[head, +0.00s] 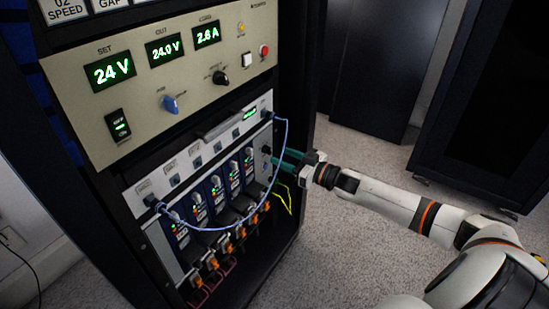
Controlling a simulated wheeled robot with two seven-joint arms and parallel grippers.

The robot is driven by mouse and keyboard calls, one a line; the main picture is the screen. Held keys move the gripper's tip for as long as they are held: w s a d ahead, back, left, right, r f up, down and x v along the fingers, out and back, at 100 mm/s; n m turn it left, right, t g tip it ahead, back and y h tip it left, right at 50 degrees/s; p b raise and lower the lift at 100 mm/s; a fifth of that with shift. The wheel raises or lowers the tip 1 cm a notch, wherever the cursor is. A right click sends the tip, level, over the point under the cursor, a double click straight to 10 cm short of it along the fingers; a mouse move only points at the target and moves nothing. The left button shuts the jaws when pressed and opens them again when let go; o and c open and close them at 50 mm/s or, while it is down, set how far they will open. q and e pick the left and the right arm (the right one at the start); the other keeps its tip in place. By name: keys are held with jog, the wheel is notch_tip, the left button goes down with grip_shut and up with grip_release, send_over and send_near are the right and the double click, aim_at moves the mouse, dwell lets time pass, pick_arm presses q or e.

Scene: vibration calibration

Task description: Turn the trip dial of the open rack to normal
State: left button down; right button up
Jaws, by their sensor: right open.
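The open rack (296,100) stands at the left with its front towards the right. What looks like the trip dial, a small dark knob (266,150), is at the right end of its lower module panel. Its pointer and label are too small to read. My right gripper (281,160) reaches in from the right with its green fingers pointing at the panel. It is open, with the fingertips close to the knob. I cannot tell if they touch it. My left gripper is not in view.
A light blue cable (285,145) loops across the lower panel and passes by my right fingers. A yellow wire (288,200) hangs below them. A power supply panel (190,75) with lit readouts is above. Dark cabinets (375,65) stand behind; the carpet (340,250) is clear.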

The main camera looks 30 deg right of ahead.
aim_at(267, 150)
jog(key=shift+b+x, duration=0.4)
jog(key=shift+x, duration=1.4)
jog(key=shift+c, duration=0.3)
grip_shut()
